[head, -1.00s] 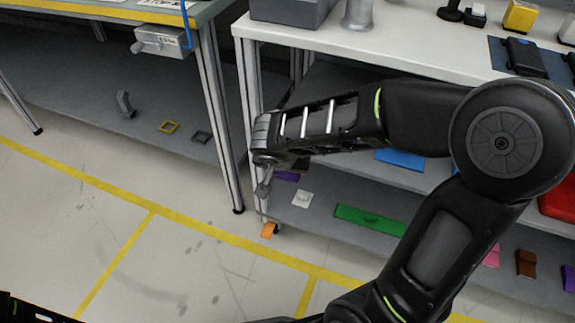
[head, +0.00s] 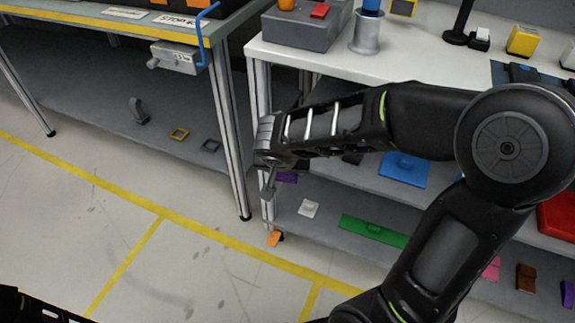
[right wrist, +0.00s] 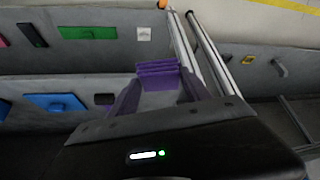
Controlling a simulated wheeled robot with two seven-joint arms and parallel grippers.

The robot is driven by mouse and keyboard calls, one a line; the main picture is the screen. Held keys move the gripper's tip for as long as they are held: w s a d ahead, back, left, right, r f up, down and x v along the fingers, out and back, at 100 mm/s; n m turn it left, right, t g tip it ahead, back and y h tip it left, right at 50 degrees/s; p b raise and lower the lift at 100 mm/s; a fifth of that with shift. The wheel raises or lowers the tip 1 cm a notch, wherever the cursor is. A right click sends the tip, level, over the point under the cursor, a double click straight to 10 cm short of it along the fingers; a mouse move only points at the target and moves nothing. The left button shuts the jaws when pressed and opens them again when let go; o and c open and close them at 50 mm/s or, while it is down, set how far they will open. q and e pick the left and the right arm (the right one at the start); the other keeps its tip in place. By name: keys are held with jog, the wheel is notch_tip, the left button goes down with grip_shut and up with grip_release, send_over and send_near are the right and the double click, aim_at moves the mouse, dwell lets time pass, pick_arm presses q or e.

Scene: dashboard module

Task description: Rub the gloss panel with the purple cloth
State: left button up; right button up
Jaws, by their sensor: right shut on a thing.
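My right gripper (head: 274,181) is in front of the right-hand bench's left end, pointing down. It is shut on the purple cloth (head: 288,177), which shows partly behind the finger. In the right wrist view the purple cloth (right wrist: 158,70) spans the fingertips of the right gripper (right wrist: 159,84), clear of the shelves behind. My left gripper is out of view; only a dark part of my left arm shows at the lower left. I cannot make out which surface is the gloss panel.
A white-topped bench (head: 320,62) carries a grey box (head: 300,30) and a metal cup (head: 366,38). Its shelves hold a blue piece (head: 403,169), a green piece (head: 373,231) and a white piece (head: 308,208). A second bench (head: 100,22) stands left. The floor at lower left is clear.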

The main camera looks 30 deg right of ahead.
pick_arm(q)
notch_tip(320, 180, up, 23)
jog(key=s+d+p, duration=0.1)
jog(key=p, duration=2)
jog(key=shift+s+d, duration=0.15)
pick_arm(e)
jog(key=w+a+r+n+y, duration=0.1)
jog(key=w+a+r+n, duration=0.2)
jog(key=r, duration=1)
jog(key=w+a+r+n+t+y, duration=0.1)
jog(key=w+a+r+n, duration=0.3)
jog(key=r, duration=0.9)
jog(key=shift+w+a+y, duration=0.5)
jog(key=shift+a+y, duration=0.3)
jog(key=shift+a, duration=0.35)
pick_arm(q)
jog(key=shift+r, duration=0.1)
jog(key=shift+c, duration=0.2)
